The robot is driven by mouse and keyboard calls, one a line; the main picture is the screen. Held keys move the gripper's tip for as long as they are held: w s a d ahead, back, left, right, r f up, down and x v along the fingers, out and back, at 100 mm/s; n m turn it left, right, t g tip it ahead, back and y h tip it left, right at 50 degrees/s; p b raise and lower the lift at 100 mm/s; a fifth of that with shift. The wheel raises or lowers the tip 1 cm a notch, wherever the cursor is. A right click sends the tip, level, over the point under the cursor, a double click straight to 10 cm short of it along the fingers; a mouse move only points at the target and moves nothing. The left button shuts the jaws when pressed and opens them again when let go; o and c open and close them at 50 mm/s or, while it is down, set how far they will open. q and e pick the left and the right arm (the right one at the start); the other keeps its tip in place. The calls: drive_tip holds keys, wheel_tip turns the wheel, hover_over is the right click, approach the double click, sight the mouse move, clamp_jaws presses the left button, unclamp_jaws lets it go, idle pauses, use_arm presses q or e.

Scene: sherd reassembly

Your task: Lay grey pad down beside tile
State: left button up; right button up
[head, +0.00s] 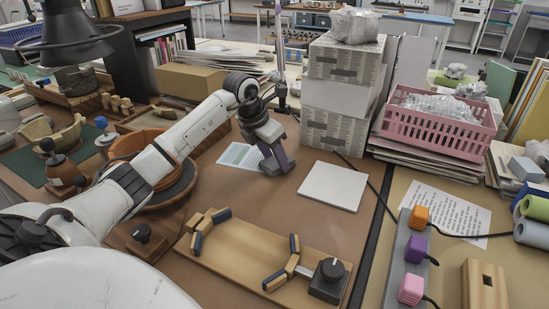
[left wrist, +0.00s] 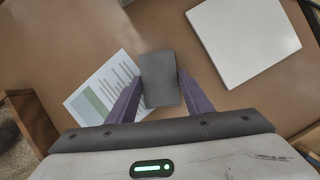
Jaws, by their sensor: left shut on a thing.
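The white square tile (head: 333,186) lies flat on the brown table, right of my left gripper; it also shows at the upper right of the left wrist view (left wrist: 243,40). My left gripper (head: 276,164) points down at the table. In the left wrist view its purple fingers (left wrist: 160,100) are shut on the dark grey pad (left wrist: 160,78), one on each side. The pad is apart from the tile, with brown table between them in that view. In the head view the pad is mostly hidden by the gripper. I cannot tell whether the pad touches the table. My right gripper is not in view.
A printed sheet (head: 240,156) lies by the gripper; in the wrist view the pad partly overlaps it. A wooden board with curved pieces (head: 230,258) lies in front. Stacked boxes (head: 334,127) stand behind the tile. A cable (head: 372,187) runs right of it.

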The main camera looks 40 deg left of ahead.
use_arm(q)
drive_tip(key=shift+f, duration=0.1)
drive_tip(key=o, duration=1)
drive_tip(key=shift+s+r, duration=0.1)
drive_tip(key=shift+r, duration=0.35)
drive_tip(key=p+v, duration=0.1)
drive_tip(key=v, duration=1)
drive_tip(key=shift+r, duration=0.15)
